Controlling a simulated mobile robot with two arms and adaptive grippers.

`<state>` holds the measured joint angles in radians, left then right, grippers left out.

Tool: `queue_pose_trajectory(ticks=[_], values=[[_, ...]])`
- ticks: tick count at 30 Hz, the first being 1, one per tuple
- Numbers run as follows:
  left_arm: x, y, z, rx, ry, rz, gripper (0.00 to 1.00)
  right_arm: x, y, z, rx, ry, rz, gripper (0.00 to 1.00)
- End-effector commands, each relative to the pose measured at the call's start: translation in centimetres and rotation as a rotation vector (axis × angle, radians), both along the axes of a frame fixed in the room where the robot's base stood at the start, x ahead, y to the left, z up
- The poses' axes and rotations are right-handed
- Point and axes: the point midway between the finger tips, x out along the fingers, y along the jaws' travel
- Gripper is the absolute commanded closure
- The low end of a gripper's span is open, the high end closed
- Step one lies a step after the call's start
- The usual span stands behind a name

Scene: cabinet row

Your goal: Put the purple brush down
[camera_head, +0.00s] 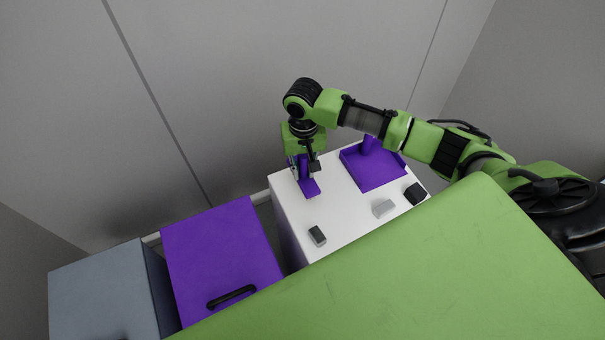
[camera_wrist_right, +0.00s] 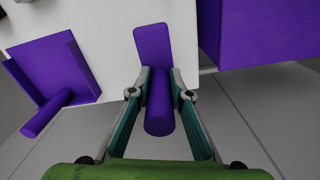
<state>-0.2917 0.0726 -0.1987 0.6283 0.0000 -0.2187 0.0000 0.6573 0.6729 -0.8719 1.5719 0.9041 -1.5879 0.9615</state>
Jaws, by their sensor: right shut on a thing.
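The purple brush (camera_head: 309,188) is at the far left corner of the white cabinet top (camera_head: 345,213). In the right wrist view its flat head (camera_wrist_right: 152,42) lies over the white top and its round handle (camera_wrist_right: 158,105) points toward my wrist. My right gripper (camera_head: 303,170) is above that corner, its fingers on both sides of the handle; they also show in the right wrist view (camera_wrist_right: 158,85). It is shut on the handle. I cannot tell whether the brush head touches the top. My left gripper is not in view.
A purple dustpan (camera_head: 374,170) lies at the back right of the white top. A dark block (camera_head: 317,236), a light grey block (camera_head: 383,208) and a black block (camera_head: 415,194) are also there. A purple cabinet (camera_head: 215,250) and a grey one (camera_head: 100,290) stand left; a green surface (camera_head: 400,275) is in front.

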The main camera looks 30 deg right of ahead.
Motion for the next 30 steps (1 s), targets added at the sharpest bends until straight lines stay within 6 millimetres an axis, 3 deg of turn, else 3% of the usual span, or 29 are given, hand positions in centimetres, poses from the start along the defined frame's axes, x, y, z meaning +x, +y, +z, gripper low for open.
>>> queue_pose_trajectory(ticks=[5, 12, 23, 24, 26, 30], values=[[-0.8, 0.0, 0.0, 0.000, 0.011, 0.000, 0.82, 0.7, -0.1, -0.8, 0.000, -0.001, -0.002, 0.99], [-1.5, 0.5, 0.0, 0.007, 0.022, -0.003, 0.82, 0.8, -0.2, -3.8, -0.002, 0.000, -0.001, 0.99], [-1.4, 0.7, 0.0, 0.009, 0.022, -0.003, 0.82, 0.8, -0.1, -4.2, -0.001, -0.001, -0.001, 0.99], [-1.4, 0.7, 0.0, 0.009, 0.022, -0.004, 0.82, 0.8, -0.1, -4.3, -0.001, -0.001, -0.001, 0.79], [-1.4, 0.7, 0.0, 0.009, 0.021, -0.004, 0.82, 0.8, -0.2, -4.2, -0.001, -0.001, 0.000, 0.65], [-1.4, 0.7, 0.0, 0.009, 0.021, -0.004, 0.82, 0.8, -0.2, -4.2, -0.001, -0.001, 0.000, 0.65]])
